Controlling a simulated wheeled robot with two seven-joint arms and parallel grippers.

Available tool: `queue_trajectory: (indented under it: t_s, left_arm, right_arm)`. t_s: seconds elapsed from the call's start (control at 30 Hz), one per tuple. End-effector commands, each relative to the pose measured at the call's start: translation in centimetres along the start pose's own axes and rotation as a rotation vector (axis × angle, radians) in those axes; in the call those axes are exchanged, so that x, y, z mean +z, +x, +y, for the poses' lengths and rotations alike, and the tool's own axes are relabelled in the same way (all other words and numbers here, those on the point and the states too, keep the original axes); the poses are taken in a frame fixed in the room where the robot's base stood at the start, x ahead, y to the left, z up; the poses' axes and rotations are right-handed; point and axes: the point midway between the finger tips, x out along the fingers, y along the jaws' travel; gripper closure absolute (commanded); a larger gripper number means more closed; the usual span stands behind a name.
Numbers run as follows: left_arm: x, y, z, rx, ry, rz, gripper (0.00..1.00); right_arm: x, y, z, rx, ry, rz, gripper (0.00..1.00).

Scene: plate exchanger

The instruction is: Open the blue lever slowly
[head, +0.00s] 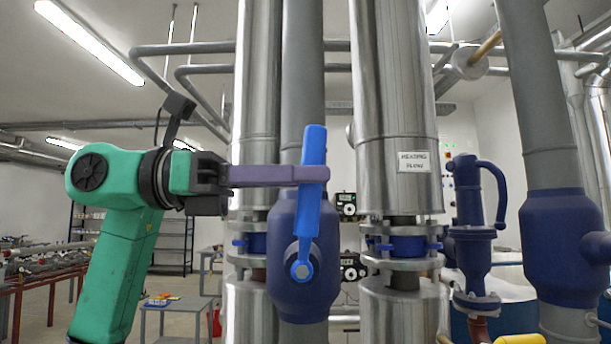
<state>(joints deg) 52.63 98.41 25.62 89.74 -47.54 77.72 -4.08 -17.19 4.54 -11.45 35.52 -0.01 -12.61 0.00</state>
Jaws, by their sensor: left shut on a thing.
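The blue lever (309,215) stands nearly upright in the middle of the head view, leaning slightly right at its top. Its lower end is bolted at a pivot on the dark blue valve body (300,280). My left gripper (312,174) comes in level from the left on my green arm. Its long purple-grey fingers reach the lever around its middle and are shut on it. The finger on the far side is mostly hidden. My right gripper does not show.
Large grey and silver vertical pipes (396,110) stand around the valve. Another dark blue valve (473,230) and a larger blue body (563,245) are to the right. A small grey table (172,305) and red-framed benches stand at the left rear.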

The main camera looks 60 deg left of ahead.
Motion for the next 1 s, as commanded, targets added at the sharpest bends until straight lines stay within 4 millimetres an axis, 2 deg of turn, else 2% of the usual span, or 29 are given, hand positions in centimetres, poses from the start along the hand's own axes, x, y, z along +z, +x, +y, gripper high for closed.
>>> queue_trajectory:
  t_s: [0.67,0.7,0.73,0.77,1.0]
  left_arm:
    - [0.10,-0.10,-0.02,0.000,0.000,-0.003,1.00]
    - [0.10,-0.09,-0.02,0.000,0.000,-0.003,0.64]
    - [0.09,-0.09,-0.02,0.000,0.000,-0.003,0.52]
    - [0.08,-0.08,-0.02,0.000,0.000,-0.002,0.49]
    - [0.01,-0.02,-0.01,0.000,0.000,0.000,0.49]
  right_arm:
    - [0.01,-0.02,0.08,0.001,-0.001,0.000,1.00]
    - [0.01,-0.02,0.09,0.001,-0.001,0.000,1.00]
    - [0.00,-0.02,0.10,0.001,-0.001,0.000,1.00]
    - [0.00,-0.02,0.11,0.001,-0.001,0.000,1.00]
    - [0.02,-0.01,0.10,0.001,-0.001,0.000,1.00]
